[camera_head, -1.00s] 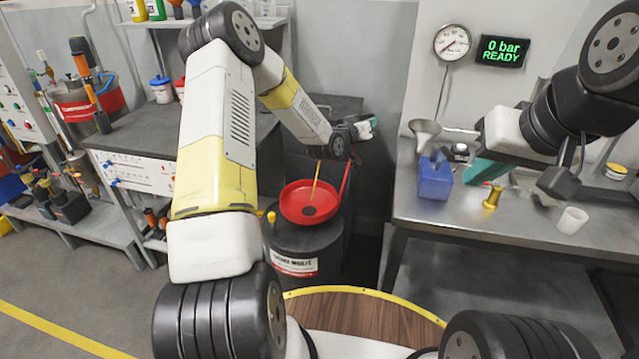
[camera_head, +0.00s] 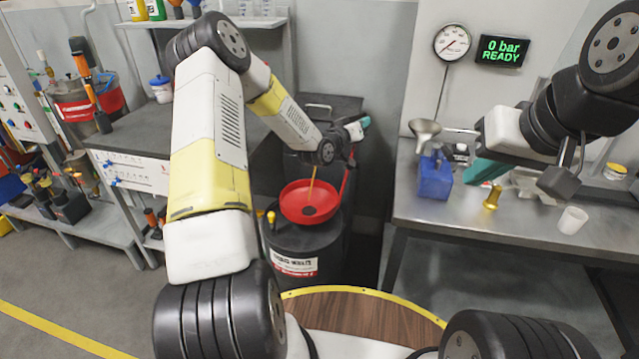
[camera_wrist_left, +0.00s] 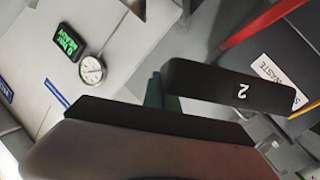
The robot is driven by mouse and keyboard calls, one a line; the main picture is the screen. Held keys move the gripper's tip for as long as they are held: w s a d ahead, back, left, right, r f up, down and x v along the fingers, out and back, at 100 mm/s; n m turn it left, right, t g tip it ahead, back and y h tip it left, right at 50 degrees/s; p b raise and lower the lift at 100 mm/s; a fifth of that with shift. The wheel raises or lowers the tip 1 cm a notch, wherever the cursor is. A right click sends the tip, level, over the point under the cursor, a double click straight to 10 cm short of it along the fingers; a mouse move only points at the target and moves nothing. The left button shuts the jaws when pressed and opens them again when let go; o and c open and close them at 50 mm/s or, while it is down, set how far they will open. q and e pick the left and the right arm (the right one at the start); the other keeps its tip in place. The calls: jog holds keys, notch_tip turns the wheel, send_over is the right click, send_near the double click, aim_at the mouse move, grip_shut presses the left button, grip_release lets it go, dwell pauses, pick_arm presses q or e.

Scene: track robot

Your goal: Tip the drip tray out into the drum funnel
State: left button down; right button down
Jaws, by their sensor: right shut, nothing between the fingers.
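A round red funnel (camera_head: 290,207) sits on the dark waste drum (camera_head: 305,245), whose white label shows. My left arm reaches over it, and my left gripper (camera_head: 356,128) is behind and above the funnel with a teal piece beside it. A thin amber line runs from under the wrist into the funnel; I cannot tell if it is liquid or a rod. In the left wrist view a black piece marked 2 (camera_wrist_left: 235,86) and a teal piece (camera_wrist_left: 155,92) show close up. I cannot make out the drip tray surely. My right gripper (camera_head: 560,182) is shut and empty over the bench.
The steel bench (camera_head: 450,212) at the right bears a blue container (camera_head: 434,178), a brass piece (camera_head: 492,197), a white cup (camera_head: 572,220) and a teal item (camera_head: 487,171). A grey workbench (camera_head: 140,135) stands left of the drum. Floor is clear at the lower left.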

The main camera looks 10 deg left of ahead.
pick_arm(q)
jog(key=shift+s+a+r+n, duration=0.15)
jog(key=shift+a+n, duration=0.15)
jog(key=shift+a, duration=0.35)
